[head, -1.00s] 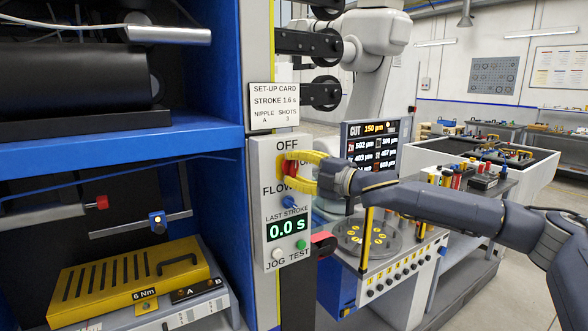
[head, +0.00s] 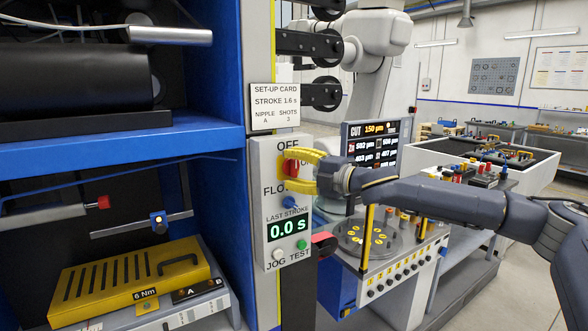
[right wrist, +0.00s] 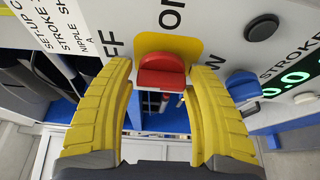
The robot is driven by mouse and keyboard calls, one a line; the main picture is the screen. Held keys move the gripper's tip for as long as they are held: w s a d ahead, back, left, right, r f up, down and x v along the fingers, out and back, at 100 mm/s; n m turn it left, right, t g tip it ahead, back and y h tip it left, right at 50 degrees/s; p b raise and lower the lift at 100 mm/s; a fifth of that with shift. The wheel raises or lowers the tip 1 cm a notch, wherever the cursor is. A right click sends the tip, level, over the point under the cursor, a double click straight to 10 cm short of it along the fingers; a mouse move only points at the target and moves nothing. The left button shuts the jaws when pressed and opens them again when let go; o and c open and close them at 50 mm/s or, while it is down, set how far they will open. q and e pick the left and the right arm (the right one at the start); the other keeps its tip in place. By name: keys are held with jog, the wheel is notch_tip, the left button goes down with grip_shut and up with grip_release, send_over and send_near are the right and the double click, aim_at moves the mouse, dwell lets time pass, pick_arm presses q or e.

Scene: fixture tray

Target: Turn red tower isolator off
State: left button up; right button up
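The red isolator knob (head: 290,167) sits on a yellow plate on the grey control panel (head: 262,215), below the word OFF. In the right wrist view the knob (right wrist: 162,72) shows whole, with OFF partly hidden to its left and ON above it. The knob's long side appears to run along the OFF-to-FLOW direction. My right gripper (head: 302,168) is at the panel with its yellow fingers apart. In the right wrist view the fingers (right wrist: 160,80) stand on either side of the knob, with a gap at each side. My left gripper is not in view.
A blue knob (head: 290,203) sits just below, above the 0.0 s display (head: 287,227). White and green buttons (head: 301,245) are lower down. A red-handled part (head: 323,244) juts out beside the panel. A blue-framed cabinet (head: 200,142) stands left.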

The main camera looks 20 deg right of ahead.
jog(key=shift+o, duration=1.3)
jog(key=shift+w+d, duration=0.1)
jog(key=shift+d, duration=0.05)
jog(key=shift+d, duration=0.15)
jog(key=shift+s+d, duration=0.2)
jog(key=shift+s, duration=0.15)
jog(key=v, duration=1.1)
